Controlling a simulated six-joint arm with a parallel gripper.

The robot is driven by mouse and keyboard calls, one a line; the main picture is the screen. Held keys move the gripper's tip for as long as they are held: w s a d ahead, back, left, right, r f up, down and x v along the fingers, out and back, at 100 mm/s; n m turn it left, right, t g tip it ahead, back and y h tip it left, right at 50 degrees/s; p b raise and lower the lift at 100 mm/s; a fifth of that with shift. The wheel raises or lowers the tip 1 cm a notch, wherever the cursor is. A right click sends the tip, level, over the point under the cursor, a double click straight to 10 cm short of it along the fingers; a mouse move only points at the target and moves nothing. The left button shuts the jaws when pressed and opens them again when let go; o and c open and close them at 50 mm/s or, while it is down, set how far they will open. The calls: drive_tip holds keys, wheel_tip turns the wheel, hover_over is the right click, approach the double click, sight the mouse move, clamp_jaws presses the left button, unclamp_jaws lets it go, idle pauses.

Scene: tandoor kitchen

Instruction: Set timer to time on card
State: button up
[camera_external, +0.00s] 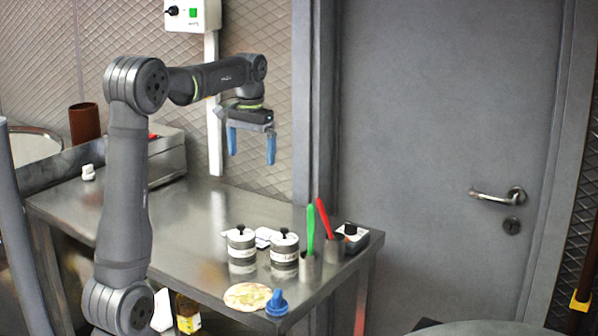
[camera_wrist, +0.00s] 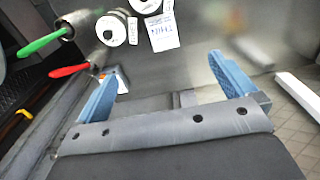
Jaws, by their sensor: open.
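My gripper (camera_external: 251,158) hangs open and empty, fingers pointing down, well above the back of the steel table; both blue fingers also show in the wrist view (camera_wrist: 163,72). A white card (camera_wrist: 162,32) with handwriting lies flat beside the canisters. Its writing is too small to read. In the external view the card (camera_external: 264,238) is partly hidden behind the canisters. A small box with a black knob and white face (camera_external: 351,231), which looks like the timer, sits at the table's right end. In the wrist view its corner (camera_wrist: 122,84) is partly hidden by a finger.
Two lidded canisters (camera_external: 241,252) (camera_external: 285,257) stand near the card. Green-handled (camera_external: 310,228) and red-handled (camera_external: 324,218) utensils rise from metal cups close to the timer. A flatbread (camera_external: 247,296) and blue object (camera_external: 277,303) lie at the front edge. The table's middle (camera_external: 190,225) is clear.

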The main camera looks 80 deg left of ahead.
drive_tip(key=c, duration=1.1)
drive_tip(key=shift+w, duration=0.3)
drive_tip(key=c, duration=0.3)
drive_tip(key=w+n, duration=0.3)
drive_tip(key=w, duration=0.1)
drive_tip(key=w+n, duration=0.3)
drive_tip(key=w, duration=0.1)
drive_tip(key=w+n, duration=0.3)
drive_tip(key=w, duration=0.1)
drive_tip(key=shift+w+a+f, duration=0.15)
drive_tip(key=shift+w+f, duration=0.05)
drive_tip(key=shift+f, duration=0.15)
drive_tip(key=shift+c, duration=0.3)
drive_tip(key=n, duration=0.9)
hover_over(346, 223)
drive_tip(key=f, duration=0.2)
wheel_tip(346, 223, down, 17)
drive_tip(key=shift+f, duration=0.15)
clamp_jaws()
